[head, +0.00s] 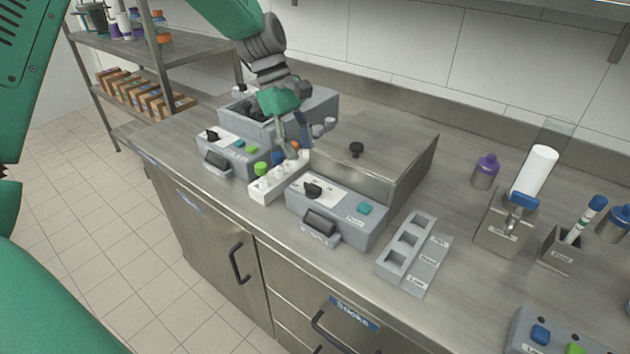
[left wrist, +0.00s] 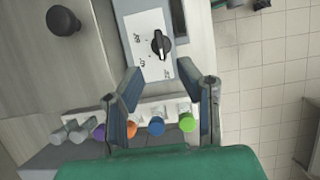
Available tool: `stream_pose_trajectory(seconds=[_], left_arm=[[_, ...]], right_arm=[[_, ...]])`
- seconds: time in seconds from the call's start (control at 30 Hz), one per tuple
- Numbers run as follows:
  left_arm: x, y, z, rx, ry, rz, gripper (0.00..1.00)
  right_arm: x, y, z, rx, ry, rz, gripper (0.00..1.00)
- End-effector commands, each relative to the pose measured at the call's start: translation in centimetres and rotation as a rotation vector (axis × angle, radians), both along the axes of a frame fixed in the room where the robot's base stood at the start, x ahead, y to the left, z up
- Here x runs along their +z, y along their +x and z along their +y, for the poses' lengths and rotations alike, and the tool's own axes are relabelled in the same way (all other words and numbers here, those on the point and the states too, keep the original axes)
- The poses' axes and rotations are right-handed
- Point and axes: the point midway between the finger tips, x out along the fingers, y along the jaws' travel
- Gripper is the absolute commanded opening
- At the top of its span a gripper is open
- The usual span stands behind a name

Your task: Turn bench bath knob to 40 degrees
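A grey control unit (head: 335,212) stands at the front of the lidded steel bath (head: 372,165). Its black knob (head: 312,190) sits on a white dial plate. In the left wrist view the knob (left wrist: 160,44) shows close, with printed marks around it, too small to read surely. My left gripper (head: 292,140) is above the bench, behind the vial rack and left of the knob. In the left wrist view its two fingers (left wrist: 160,68) are apart and empty, with the knob beyond the tips, not touched. My right gripper is not in view.
A white rack (head: 262,194) with capped vials stands left of the control unit. A second unit (head: 237,150) with its own knob is further left. A labelled grey block (head: 412,255) lies to the right. A purple-capped bottle (head: 486,170) stands behind.

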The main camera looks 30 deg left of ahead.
Motion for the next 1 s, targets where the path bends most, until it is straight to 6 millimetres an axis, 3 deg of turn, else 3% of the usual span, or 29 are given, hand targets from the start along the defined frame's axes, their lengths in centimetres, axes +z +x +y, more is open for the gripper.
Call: stream_pose_trajectory(seconds=[0.2, 0.4, 0.87, 0.93, 0.97, 1.0], left_arm=[[-4.7, -0.2, -1.7, -0.002, -0.003, 0.004, 0.31], [-7.3, -0.3, -2.8, -0.001, -0.002, 0.002, 0.31], [-8.4, -0.3, -3.4, -0.001, 0.000, -0.001, 0.31], [-8.4, -0.3, -3.4, -0.001, -0.001, 0.000, 0.06], [-8.4, -0.3, -3.3, -0.001, -0.001, 0.000, 0.00], [-8.4, -0.3, -3.3, -0.001, -0.001, -0.001, 0.00]], right_arm=[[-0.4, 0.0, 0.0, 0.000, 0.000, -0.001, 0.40], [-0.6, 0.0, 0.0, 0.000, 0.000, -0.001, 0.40], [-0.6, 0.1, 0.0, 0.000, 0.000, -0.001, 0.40], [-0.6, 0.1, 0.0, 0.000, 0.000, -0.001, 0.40], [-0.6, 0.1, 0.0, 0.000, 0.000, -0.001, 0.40], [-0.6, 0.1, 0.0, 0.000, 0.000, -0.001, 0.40]])
